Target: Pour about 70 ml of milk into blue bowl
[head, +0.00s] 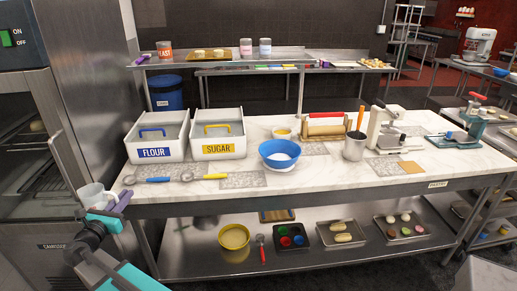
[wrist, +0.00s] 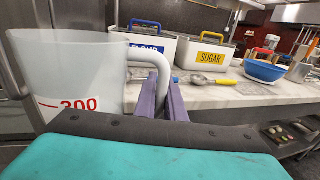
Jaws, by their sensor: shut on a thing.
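My gripper (wrist: 167,98) is shut on the handle of a translucent white measuring jug (wrist: 70,75) with red markings, "200" among them. In the head view the jug (head: 92,197) is upright at the lower left, off the left end of the marble table, with my gripper (head: 120,203) at its right side. The milk level inside cannot be made out. The bowl also shows at the far right of the wrist view (wrist: 265,72).
A FLOUR bin (head: 155,152) and a SUGAR bin (head: 218,147) stand at the table's left. A blue-handled scoop (head: 146,179) and a yellow-handled one (head: 204,177) lie before them. A steel canister (head: 354,147) stands right of the bowl. A steel oven (head: 80,80) is at left.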

